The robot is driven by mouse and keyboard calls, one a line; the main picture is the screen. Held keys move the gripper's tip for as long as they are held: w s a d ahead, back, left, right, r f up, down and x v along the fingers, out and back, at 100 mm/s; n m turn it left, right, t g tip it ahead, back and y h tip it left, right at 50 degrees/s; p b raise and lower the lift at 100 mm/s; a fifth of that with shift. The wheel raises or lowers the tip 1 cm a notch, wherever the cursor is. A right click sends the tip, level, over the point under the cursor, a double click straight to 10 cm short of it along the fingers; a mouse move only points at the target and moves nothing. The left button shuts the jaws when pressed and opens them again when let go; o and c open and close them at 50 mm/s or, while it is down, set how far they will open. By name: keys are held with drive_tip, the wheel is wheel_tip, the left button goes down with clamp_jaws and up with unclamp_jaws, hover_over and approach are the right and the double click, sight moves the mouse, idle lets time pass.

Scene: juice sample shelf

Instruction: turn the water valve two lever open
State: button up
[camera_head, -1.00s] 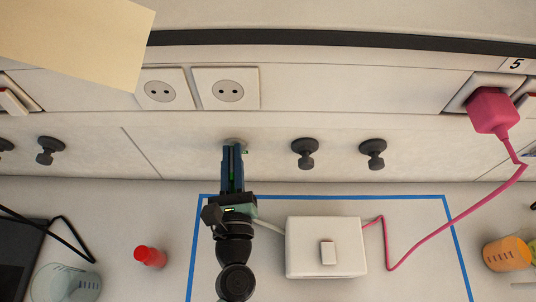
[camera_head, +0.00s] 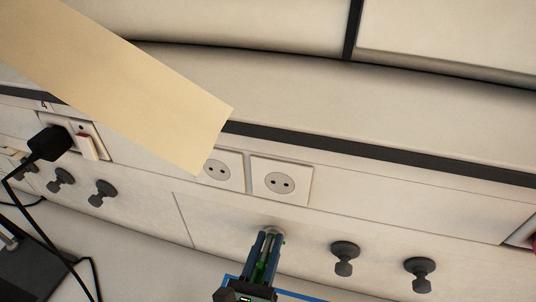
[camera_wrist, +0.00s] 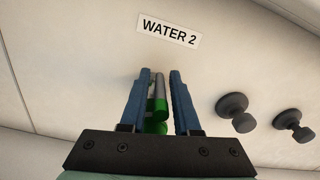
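The water valve two lever is green with a grey stem (camera_wrist: 158,104) and sits on the pale wall panel below the "WATER 2" label (camera_wrist: 168,33) in the wrist view. My gripper (camera_wrist: 158,75) has its two blue fingers on either side of the lever. Narrow gaps show beside the lever, so the fingers look open around it and not clamped. In the head view my gripper (camera_head: 269,236) reaches up to the wall at the valve; a little green shows between the fingers, and most of the valve is hidden.
Two dark knobs (camera_head: 344,258) (camera_head: 420,274) stick out to the right of my gripper. More dark knobs (camera_head: 102,193) are at the left. Two sockets (camera_head: 280,181) are above. A cream panel (camera_head: 125,85) covers the upper left. A black plug (camera_head: 50,143) has a hanging cable.

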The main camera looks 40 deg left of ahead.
drive_tip(key=shift+o, duration=0.6)
drive_tip(key=shift+s, duration=0.15)
drive_tip(key=shift+s+d+f+b, duration=0.1)
drive_tip(key=shift+s+d+b, duration=0.05)
drive_tip(key=shift+s+b, duration=0.2)
drive_tip(key=b+v, duration=0.6)
drive_tip(key=v, duration=0.6)
